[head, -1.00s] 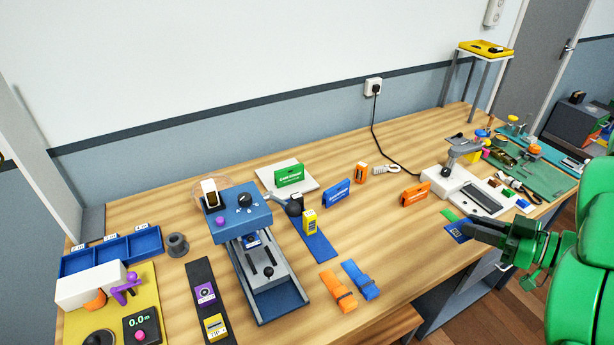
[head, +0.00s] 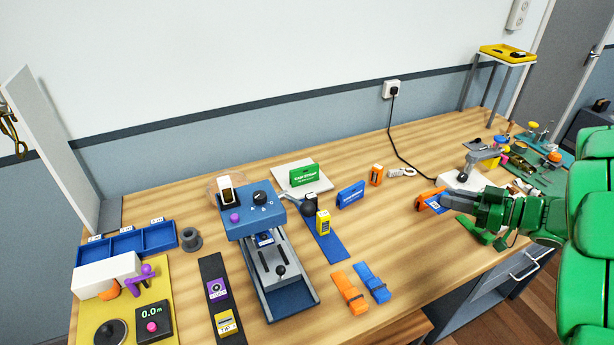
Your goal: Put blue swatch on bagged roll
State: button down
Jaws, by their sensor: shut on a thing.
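My gripper (head: 447,201) is shut on the blue swatch (head: 435,206), a small flat blue piece with a pale mark. It is held above the right part of the bench, in front of an orange box (head: 423,198) that it partly hides. A white and dark roll with a clear, bag-like round film (head: 214,187) around it shows at the top left of the blue machine (head: 252,222). It looks like the bagged roll, but I cannot be sure. My gripper is well to the right of it.
Orange and blue straps (head: 362,288) lie in front.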

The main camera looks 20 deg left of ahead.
jog(key=w+a+n+g, duration=0.1)
jog(key=w+a, duration=0.3)
jog(key=a, duration=0.6)
jog(key=w+a+n+g, duration=0.1)
jog(key=w+a, duration=0.2)
jog(key=a, duration=0.6)
jog(key=w+a+g, duration=0.1)
jog(key=w+a, duration=0.3)
jog(key=a, duration=0.6)
jog(key=s+a+n+g, duration=0.1)
jog(key=s+a, duration=0.1)
jog(key=a, duration=1.1)
jog(key=n+g, duration=0.1)
send_over(244, 183)
jog(key=f, duration=0.1)
jog(key=shift+y, duration=0.3)
jog(key=shift+f, duration=5.65)
jog(key=c, duration=1)
grip_release()
jog(key=shift+f, duration=0.1)
jog(key=shift+c, duration=0.2)
